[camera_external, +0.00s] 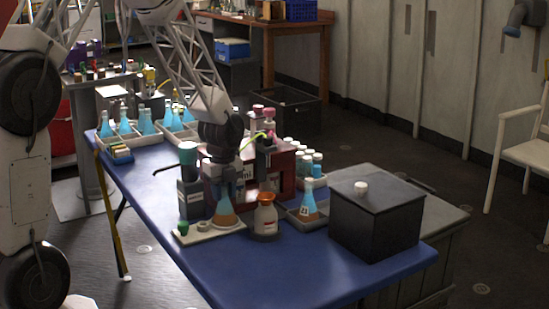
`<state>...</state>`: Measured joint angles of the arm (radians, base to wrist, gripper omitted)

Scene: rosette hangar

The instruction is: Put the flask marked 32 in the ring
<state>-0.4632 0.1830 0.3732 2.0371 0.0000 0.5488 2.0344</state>
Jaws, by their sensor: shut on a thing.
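My gripper (224,183) points down and is shut on the neck of a conical flask (225,212) with a blue upper part and orange base. No number is readable on this flask. It is at the right end of a pale flat plate (208,234); I cannot tell whether it touches the plate. A second blue and orange flask (309,204) stands in a small grey tray (292,214) to the right. It has a white label with dark marks, too small to read surely. I cannot make out the ring clearly.
A dark lidded box (376,222) fills the right end of the blue table (270,272). A dark red rack (284,172) is behind. The table's front is clear.

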